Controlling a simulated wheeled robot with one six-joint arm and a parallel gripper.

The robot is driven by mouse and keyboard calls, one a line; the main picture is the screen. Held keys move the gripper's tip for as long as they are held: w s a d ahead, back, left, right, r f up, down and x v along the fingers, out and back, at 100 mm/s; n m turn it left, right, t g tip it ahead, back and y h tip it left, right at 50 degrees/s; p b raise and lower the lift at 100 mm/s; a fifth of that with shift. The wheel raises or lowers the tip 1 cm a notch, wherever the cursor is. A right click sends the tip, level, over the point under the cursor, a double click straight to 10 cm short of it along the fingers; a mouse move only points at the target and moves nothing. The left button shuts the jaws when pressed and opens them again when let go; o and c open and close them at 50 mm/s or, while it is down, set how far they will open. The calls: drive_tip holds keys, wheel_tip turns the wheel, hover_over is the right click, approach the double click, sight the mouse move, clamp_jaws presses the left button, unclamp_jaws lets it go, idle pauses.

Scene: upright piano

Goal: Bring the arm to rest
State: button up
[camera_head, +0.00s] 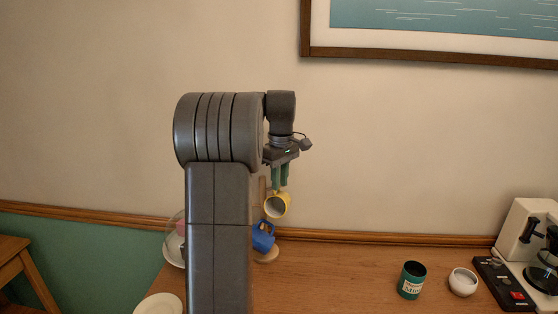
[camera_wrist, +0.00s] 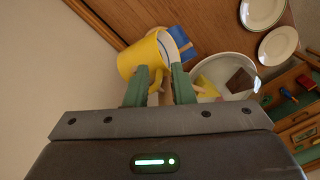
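My gripper (camera_head: 280,187) hangs fingers down beside the upper part of a wooden mug stand. Its two green fingers are apart in the wrist view (camera_wrist: 160,72). A yellow mug (camera_head: 277,207) is just below the fingertips, tilted with its mouth sideways. It also shows in the wrist view (camera_wrist: 140,55), with its handle seen between the fingers. I cannot tell whether they touch it. My raised grey arm hides much of the table's left part.
A blue mug (camera_head: 263,238) is lower on the stand. A glass-covered cake plate (camera_head: 174,255) and a white plate (camera_head: 160,304) are left. A green mug (camera_head: 412,280), a white bowl (camera_head: 463,282) and a coffee machine (camera_head: 515,230) are right. The wall is close behind.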

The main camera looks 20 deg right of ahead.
wheel_tip(320, 180, up, 8)
drive_tip(key=shift+a+f, duration=0.1)
drive_tip(key=shift+f, duration=0.05)
idle(0.3)
drive_tip(key=shift+f, duration=3.9)
